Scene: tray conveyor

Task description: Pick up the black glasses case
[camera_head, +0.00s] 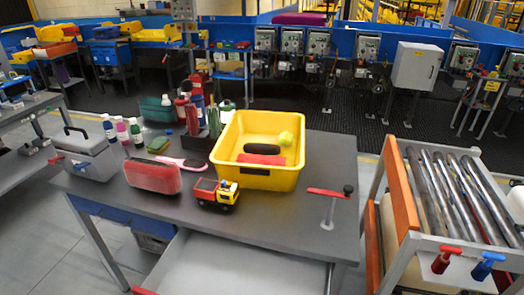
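A dark, rounded, elongated object, which looks like the black glasses case (264,149), lies in the yellow bin (231,176) on the grey table. A red item (261,160) lies right in front of it and hides its lower edge. I cannot tell whether the two touch. A yellow-green ball (286,138) is to its right in the same bin. Neither of my grippers is in view.
Left of the bin are a red case (152,177), a toy truck (216,193), a hairbrush (183,163), several bottles and a grey toolbox (88,158). A red-handled tool (329,193) lies to the right. A roller conveyor (445,185) stands beside the table.

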